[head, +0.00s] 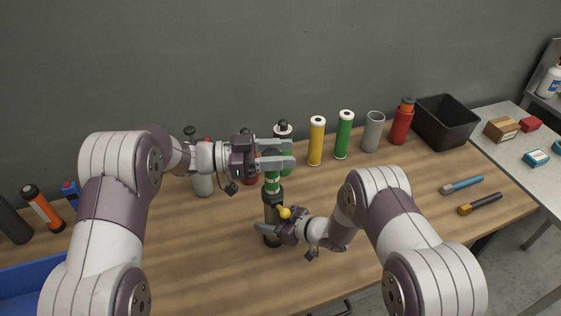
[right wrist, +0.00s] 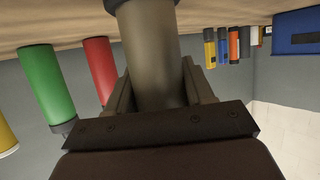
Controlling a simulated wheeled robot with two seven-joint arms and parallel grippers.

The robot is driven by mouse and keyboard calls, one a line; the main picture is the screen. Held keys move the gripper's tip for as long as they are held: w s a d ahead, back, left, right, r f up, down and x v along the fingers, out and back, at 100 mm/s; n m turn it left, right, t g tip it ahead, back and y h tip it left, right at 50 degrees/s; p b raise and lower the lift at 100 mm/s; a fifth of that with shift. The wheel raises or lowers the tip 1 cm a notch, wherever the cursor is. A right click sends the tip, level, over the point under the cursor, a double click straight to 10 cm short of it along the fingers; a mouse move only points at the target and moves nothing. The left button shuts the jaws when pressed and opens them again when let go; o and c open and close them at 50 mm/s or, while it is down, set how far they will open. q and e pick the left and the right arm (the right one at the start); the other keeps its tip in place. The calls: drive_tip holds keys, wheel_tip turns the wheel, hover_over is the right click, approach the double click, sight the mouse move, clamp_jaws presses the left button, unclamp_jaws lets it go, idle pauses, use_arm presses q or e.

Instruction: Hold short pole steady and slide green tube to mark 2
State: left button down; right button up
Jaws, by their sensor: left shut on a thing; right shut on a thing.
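The green tube (head: 272,187) rises from the collar and shows white bands; I cannot read any mark numbers. My left gripper (head: 276,153) is shut on the upper part of the green tube, whose top its fingers largely hide. My right gripper (head: 273,227) is shut on the lower part of the pole. In the right wrist view the pole (right wrist: 150,50) runs between its fingers.
Behind the pole stand other tubes, among them yellow (head: 316,142), green (head: 343,136) and grey (head: 372,132), and a red flask (head: 402,122). A black bin (head: 446,122) is at the back right. Two tools lie on the right; a blue tray (head: 30,285) is at the left.

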use_arm(q)
drive_tip(key=c, duration=0.6)
unclamp_jaws()
drive_tip(key=a, duration=1.2)
drive_tip(key=shift+s, duration=0.3)
use_arm(e)
drive_tip(key=o, duration=1.4)
